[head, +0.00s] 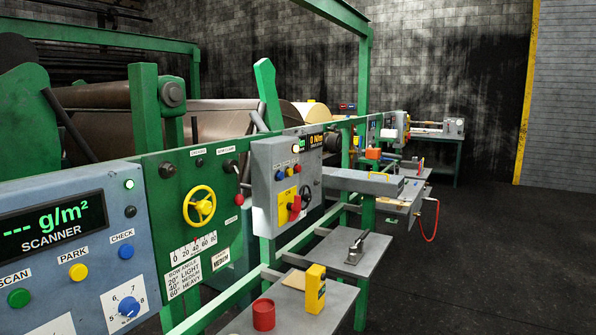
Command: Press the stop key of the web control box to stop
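No box in view has a label that I can read as web control. A grey control box (265,168) hangs on the green frame in the middle of the head view. It has a blue button (280,175), a yellow button (289,172), a red button (297,168) and a red handle (294,206) on a yellow plate. A small display (316,140) beside its top reads 0 N/m. I cannot tell which button, if any, is a stop key. Neither of my grippers shows.
A blue-grey scanner panel (60,205) is at the left, beside a green panel with a yellow handwheel (200,205). Grey shelves (350,262) jut out, carrying a yellow device (315,288) and a red cup (263,314). Dark floor (480,260) at right is clear.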

